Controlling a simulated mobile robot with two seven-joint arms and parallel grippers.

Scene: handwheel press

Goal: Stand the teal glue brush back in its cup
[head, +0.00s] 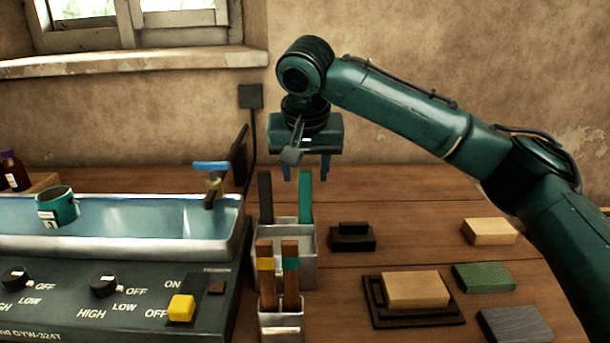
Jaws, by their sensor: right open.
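A teal stick (305,197) stands upright, slightly tilted, in the right part of a grey metal holder (303,267). A dark stick (265,197) stands in the left part. I cannot tell for sure which teal piece is the glue brush; the lower ends are hidden. My right gripper (306,174) is open, fingers pointing down, just above the teal stick's top and apparently empty. My left gripper is out of view.
A teal pot (58,208) is at the metal trough (150,245) on the left, behind a control panel (130,308) with knobs. A tap (212,180) rises near the holder. Dark, wooden, green and grey blocks lie on the right, with bare tabletop (410,220) between them.

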